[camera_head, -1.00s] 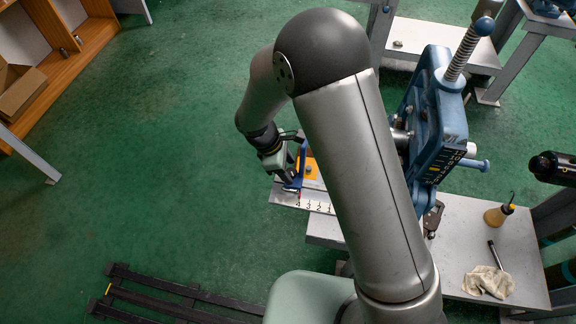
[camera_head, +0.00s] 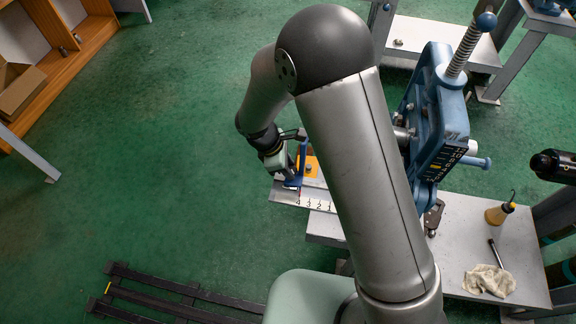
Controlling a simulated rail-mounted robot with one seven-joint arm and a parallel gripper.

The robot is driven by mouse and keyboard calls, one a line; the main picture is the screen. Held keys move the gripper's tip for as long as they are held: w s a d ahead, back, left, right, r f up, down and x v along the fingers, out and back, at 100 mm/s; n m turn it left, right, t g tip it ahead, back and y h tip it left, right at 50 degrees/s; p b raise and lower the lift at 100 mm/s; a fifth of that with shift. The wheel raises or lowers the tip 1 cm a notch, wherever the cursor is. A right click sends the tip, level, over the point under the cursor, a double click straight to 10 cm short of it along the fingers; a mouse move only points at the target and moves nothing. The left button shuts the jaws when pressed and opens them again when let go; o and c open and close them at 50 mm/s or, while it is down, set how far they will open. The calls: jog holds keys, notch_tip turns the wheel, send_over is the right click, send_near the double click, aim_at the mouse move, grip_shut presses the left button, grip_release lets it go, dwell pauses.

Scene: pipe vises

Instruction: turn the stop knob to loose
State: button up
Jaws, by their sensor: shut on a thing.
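My gripper (camera_head: 284,160) is at the left end of the numbered scale plate (camera_head: 317,204), by an orange plate and a blue part (camera_head: 298,168) that stands up from the scale. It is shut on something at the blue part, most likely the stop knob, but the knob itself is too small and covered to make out. The scale shows numbers such as 4, 3, 2. The blue pipe vise (camera_head: 436,125) stands to the right, partly hidden behind my arm.
A black slatted rack (camera_head: 180,300) lies on the green floor. A wooden shelf (camera_head: 85,45) stands at the upper left.

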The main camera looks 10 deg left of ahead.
jog(key=n+t+b, duration=0.1)
jog(key=n+b, duration=0.1)
jog(key=n, duration=0.2)
jog(key=shift+s+y, duration=0.15)
jog(key=shift+y, duration=0.15)
jog(key=shift+s+d+n+t+y+b, duration=0.1)
jog(key=shift+n+t+y+b, duration=0.25)
jog(key=shift+n, duration=0.6)
jog(key=shift+d+n+t+y+b, duration=0.15)
jog(key=shift+n+t+b, duration=0.25)
jog(key=shift+n, duration=0.55)
jog(key=shift+a, duration=0.1)
jog(key=o, duration=1)
jog(key=shift+c, duration=0.2)
jog(key=v, duration=1.7)
jog(key=shift+r+p, duration=0.25)
jog(key=shift+p, duration=0.1)
jog(key=shift+s, duration=0.1)
